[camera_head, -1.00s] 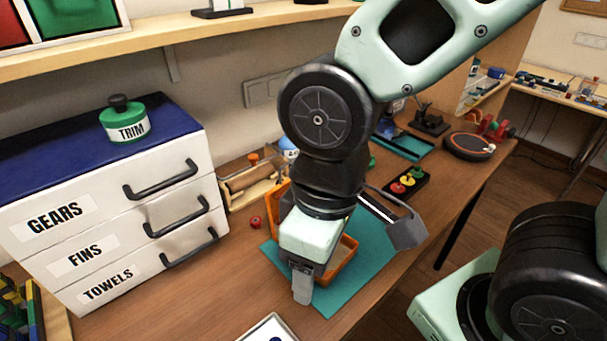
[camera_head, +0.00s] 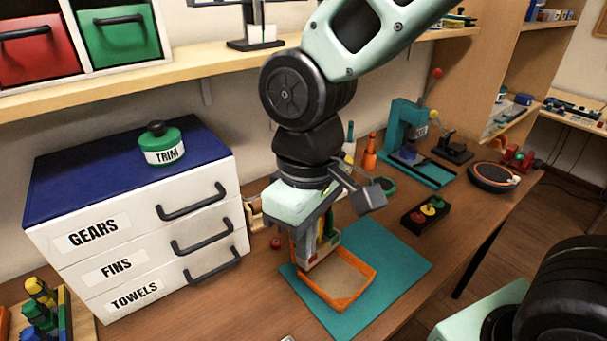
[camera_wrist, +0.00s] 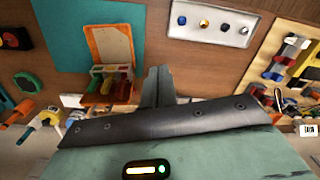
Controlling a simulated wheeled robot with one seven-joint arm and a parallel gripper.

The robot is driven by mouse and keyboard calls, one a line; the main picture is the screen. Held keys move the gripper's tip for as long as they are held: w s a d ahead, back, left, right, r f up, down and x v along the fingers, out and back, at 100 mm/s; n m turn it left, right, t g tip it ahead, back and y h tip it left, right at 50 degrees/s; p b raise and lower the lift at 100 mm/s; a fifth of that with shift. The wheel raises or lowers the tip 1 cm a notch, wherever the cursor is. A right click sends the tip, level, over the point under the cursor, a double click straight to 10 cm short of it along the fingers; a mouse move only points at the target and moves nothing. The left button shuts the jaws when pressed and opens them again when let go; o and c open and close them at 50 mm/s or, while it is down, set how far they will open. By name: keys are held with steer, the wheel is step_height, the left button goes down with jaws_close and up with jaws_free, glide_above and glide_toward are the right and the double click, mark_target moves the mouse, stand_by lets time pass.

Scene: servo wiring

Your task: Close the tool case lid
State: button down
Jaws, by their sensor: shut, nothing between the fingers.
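The orange tool case (camera_head: 352,297) lies open on a teal mat (camera_head: 405,262), its flat tan-bottomed part toward the front. Its raised part at the back is mostly hidden behind my gripper in the head view; red, yellow and green tools show there. The wrist view shows the case (camera_wrist: 108,42) with these tools (camera_wrist: 110,85) at one end; I cannot tell exactly how the lid is tilted. My gripper (camera_head: 303,262) is shut and empty, pointing down at the case's back left. In the wrist view its fingers (camera_wrist: 157,82) are beside the case; contact is unclear.
A white drawer unit (camera_head: 150,240) stands left of my gripper. A black block with coloured buttons (camera_head: 425,214) and a teal press (camera_head: 405,135) stand to the right. The mat right of the case is clear.

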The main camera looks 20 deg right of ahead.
steer(key=w+d+r+m+g+h+p, duration=0.1)
steer(key=w+d+r+p, duration=0.2)
steer(key=w, duration=0.7)
steer(key=w+d+r+m+p, duration=0.2)
steer(key=w+d+r+p, duration=0.15)
steer(key=w, duration=0.65)
steer(key=f+p, duration=0.1)
steer(key=f, duration=0.2)
steer(key=s+f+p, duration=0.1)
steer(key=f, duration=0.2)
steer(key=s+f+p, duration=0.1)
steer(key=f, duration=0.3)
steer(key=shift+a+f, duration=0.1)
steer(key=shift+a, duration=0.15)
steer(key=shift+s, duration=0.1)
